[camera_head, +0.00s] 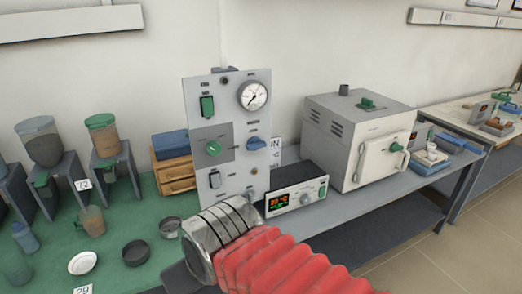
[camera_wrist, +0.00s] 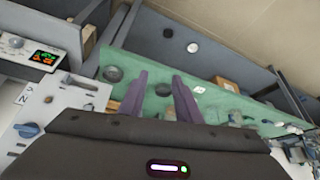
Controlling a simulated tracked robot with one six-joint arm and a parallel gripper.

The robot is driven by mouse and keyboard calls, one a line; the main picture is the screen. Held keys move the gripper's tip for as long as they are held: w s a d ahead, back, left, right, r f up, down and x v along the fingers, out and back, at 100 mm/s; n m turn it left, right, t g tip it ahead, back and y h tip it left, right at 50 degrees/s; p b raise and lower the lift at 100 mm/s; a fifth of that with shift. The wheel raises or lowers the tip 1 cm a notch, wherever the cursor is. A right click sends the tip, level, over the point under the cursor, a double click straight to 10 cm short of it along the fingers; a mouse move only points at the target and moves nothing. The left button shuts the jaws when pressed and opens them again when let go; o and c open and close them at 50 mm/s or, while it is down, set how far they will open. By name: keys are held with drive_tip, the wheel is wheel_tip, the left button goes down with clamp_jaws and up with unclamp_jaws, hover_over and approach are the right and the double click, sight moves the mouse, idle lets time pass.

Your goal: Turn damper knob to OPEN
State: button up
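A grey upright control panel (camera_head: 228,125) stands in the middle of the head view. It bears a green round knob (camera_head: 213,149), a blue knob (camera_head: 256,144), switches and a dial gauge (camera_head: 253,95). A green knob (camera_head: 367,103) sits on top of the furnace (camera_head: 360,135), near a short dark stack (camera_head: 344,89). I cannot read which knob is the damper knob or its OPEN mark. My gripper (camera_wrist: 159,82) is open and empty in the wrist view, its two purple fingers apart. The panel's blue knob (camera_wrist: 28,130) shows left of it. My fingers are not visible in the head view.
A controller with a lit display (camera_head: 296,197) stands right of the panel, before the furnace. Hoppers (camera_head: 40,142), a white dish (camera_head: 82,263) and dark bowls (camera_head: 136,252) stand on the green mat at left.

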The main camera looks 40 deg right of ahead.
drive_tip(key=n+t+h, duration=0.6)
drive_tip(key=n+t, duration=0.2)
drive_tip(key=n, duration=0.1)
approach(258, 147)
drive_tip(key=s+a+f, duration=0.3)
drive_tip(key=a, duration=0.1)
drive_tip(key=s+d+n+t, duration=0.1)
drive_tip(key=n, duration=0.1)
drive_tip(key=s+d+n+t, duration=0.1)
drive_tip(key=n, duration=0.1)
drive_tip(key=s+d+n+t+y, duration=0.1)
drive_tip(key=shift+s+d+r+n+t, duration=0.15)
drive_tip(key=shift+d+n+t, duration=0.1)
drive_tip(key=shift+n+t, duration=0.15)
drive_tip(key=x, duration=1.4)
drive_tip(key=shift+c, duration=0.2)
